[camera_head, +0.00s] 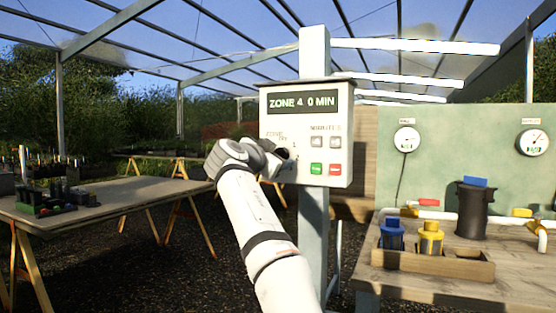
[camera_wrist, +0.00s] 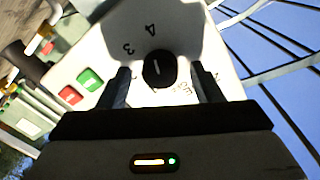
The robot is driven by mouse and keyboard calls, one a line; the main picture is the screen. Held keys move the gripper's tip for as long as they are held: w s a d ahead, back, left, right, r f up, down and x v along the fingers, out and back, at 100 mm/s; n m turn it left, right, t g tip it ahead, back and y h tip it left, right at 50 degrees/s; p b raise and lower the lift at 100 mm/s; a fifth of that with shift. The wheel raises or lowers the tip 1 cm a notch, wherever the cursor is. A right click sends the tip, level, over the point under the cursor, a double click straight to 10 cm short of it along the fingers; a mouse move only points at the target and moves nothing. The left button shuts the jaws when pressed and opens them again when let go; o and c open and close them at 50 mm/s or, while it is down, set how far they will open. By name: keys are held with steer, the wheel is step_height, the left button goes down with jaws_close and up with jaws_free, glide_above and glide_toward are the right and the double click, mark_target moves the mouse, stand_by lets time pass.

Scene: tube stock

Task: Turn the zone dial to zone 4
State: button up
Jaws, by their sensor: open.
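The zone dial (camera_wrist: 159,70) is a round black knob with a white pointer line on the white control box (camera_head: 338,150). In the wrist view its line points roughly at the printed 4, with the 3 to the left. The display (camera_head: 302,102) reads "ZONE 4 0 MIN". My gripper (camera_wrist: 160,78) is open, one finger on each side of the dial, with a visible gap to each. In the head view my gripper (camera_head: 272,158) is at the lower left of the box and hides the dial.
The box has a green button (camera_head: 316,169), a red button (camera_head: 335,170) and two grey buttons above them. It hangs on a grey post (camera_head: 314,230). A bench (camera_head: 400,277) with pipes and filters stands right; a table (camera_head: 100,200) with plant pots stands left.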

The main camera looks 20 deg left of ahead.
steer(key=s+b, duration=0.3)
steer(key=s, duration=0.4)
steer(key=shift+a, duration=0.4)
steer(key=shift+w+d+r, duration=0.1)
steer(key=shift+w+r, duration=0.05)
